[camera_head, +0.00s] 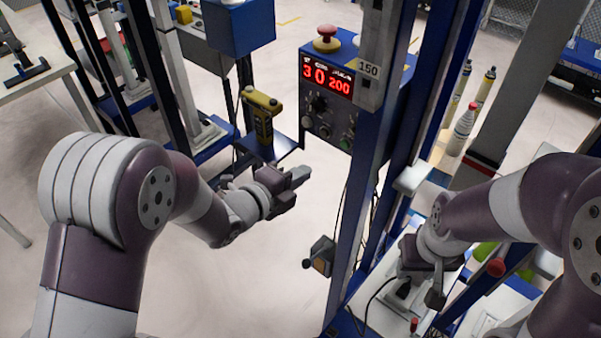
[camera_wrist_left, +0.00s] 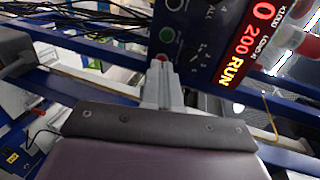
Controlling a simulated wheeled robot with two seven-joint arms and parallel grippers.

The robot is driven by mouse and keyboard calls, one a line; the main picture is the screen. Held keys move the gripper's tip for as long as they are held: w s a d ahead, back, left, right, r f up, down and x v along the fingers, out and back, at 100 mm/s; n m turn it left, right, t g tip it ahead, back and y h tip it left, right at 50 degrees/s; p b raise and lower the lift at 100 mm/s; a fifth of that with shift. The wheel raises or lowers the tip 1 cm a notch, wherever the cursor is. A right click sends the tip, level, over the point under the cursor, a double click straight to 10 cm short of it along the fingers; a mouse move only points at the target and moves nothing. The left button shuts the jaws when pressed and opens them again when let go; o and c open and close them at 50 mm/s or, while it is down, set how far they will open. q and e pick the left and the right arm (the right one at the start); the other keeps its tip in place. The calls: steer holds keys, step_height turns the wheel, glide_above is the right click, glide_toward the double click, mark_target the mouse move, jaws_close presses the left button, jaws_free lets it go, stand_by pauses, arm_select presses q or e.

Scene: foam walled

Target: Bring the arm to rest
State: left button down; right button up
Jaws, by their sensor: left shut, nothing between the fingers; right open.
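My left arm comes in from the left in the head view. Its gripper (camera_head: 303,173) is shut and empty, its fingers pointing right toward the blue post, below the control box. In the left wrist view the closed fingers (camera_wrist_left: 160,82) stand upright below a dark panel with a green button. A small red part shows at their tips; I cannot tell whether they touch anything. My right arm comes in from the right. Its gripper (camera_head: 420,288) is open and points down over a light machine surface; what lies between its fingers is partly hidden.
The control box (camera_head: 328,90) shows red digits and has a red knob on top. A blue post (camera_head: 366,150) stands between my arms. A yellow-and-black tool (camera_head: 262,118) stands on a blue bracket near my left gripper. Bare floor (camera_head: 250,285) lies below my left arm.

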stand_by(0.4)
arm_select(q)
steer(key=s+a+f+n+g+y+p, duration=0.1)
steer(key=s+a+f+n+g+y, duration=0.3)
steer(key=n, duration=0.3)
steer(key=s+a+f+n+g+y, duration=0.1)
steer(key=s+a+f+n+y, duration=0.15)
steer(key=a+n, duration=0.35)
steer(key=s+a+r+n+g+y+p, duration=0.2)
steer(key=s+a+r+n+g+p, duration=0.1)
steer(key=s+n, duration=0.6)
step_height(320, 180, up, 3)
steer(key=n+g+p, duration=0.1)
steer(key=n+g, duration=0.1)
steer(key=n, duration=0.1)
steer(key=shift+s+a+g, duration=0.3)
steer(key=shift+a, duration=0.1)
steer(key=shift+r+y, duration=0.1)
steer(key=shift+y, duration=0.15)
stand_by(2.3)
